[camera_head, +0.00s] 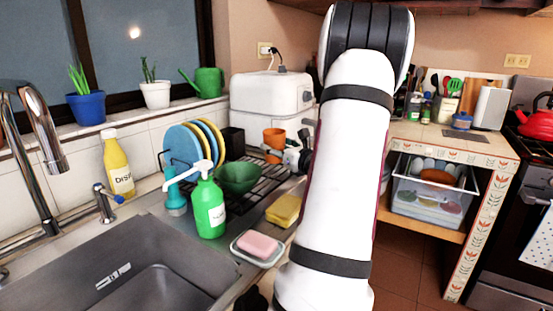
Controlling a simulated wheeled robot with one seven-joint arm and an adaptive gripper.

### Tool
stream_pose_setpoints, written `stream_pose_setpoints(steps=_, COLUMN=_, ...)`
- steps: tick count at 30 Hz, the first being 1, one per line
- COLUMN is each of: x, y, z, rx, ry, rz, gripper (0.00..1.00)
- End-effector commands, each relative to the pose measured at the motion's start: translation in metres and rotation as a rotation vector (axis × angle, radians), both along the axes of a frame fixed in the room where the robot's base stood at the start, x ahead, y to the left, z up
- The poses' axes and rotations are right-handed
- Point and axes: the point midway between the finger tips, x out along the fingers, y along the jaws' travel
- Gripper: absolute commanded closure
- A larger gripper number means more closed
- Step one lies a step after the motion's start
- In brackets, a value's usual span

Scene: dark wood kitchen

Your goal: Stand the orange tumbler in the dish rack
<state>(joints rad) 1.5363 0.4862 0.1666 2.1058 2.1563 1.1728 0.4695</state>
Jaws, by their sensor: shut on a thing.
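The orange tumbler (274,137) is roughly upright at the far right end of the dish rack. My gripper (281,153) reaches it from the right and is shut on it. The dark wire dish rack (270,181) stands on the counter beside the sink. It holds several blue and yellow plates (186,143) at its left and a green bowl (238,178) near its middle. I cannot tell whether the tumbler's base touches the rack, because the gripper hides its lower part.
A green soap bottle (210,208), a yellow sponge (284,210) and a pink soap on a dish (258,245) stand in front of the rack. A white appliance (270,98) is behind it. My white arm covers the middle of the view.

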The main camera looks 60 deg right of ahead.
Motion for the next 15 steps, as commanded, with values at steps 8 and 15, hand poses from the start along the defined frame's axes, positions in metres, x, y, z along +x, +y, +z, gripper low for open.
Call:
stream_pose_setpoints(steps=8, x=0.000, y=0.000, z=-0.034, rx=0.004, ry=0.000, rz=-0.001, gripper=0.79)
stream_pose_setpoints(steps=15, x=-0.001, y=0.000, z=-0.034, rx=0.000, ry=0.001, rz=0.000, gripper=0.79)
